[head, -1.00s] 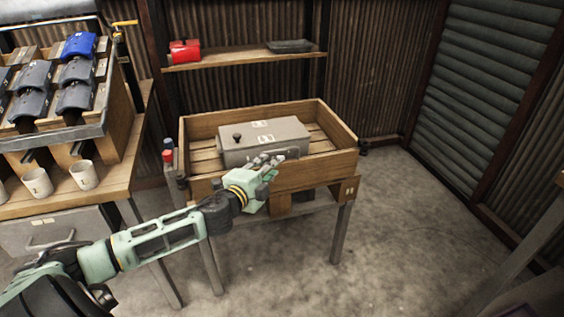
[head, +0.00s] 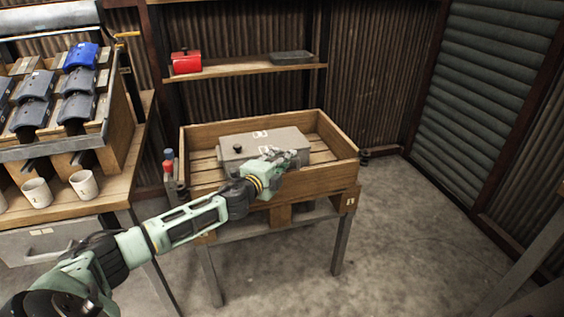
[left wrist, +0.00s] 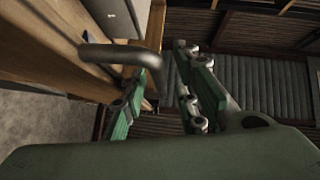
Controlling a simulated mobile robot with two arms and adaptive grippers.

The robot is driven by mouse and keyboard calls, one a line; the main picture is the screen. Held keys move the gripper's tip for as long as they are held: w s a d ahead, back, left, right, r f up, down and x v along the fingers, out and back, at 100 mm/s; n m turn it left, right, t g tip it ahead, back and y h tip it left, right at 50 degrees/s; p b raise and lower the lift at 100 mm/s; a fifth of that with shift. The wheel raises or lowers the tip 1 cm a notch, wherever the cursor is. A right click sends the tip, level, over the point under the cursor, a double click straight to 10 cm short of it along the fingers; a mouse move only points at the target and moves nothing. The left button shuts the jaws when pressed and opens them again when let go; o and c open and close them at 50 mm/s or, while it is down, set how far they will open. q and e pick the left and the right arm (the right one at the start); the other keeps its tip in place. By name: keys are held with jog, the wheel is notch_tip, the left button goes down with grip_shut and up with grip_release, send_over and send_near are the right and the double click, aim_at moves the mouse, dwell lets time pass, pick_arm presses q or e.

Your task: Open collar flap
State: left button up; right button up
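A wooden collar (head: 334,177), an open-topped frame of boards, sits on a stand in the middle of the head view. I cannot make out which part of it is the flap. My left gripper (head: 284,157) is at the collar's front board, near its top edge, partly covering the board and the box behind. A grey bar (left wrist: 118,53), like a handle, lies by the left fingertip beside a wooden board (left wrist: 75,45). Contact cannot be told. My right gripper is not in view.
A grey box (head: 289,139) with a black knob lies inside the collar. A bench with tiles and mugs (head: 84,184) stands left. A shelf (head: 235,70) holds a red box (head: 186,62). The floor to the right is clear.

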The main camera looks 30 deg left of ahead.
pick_arm(q)
grip_shut()
dwell(0.3)
dwell(0.4)
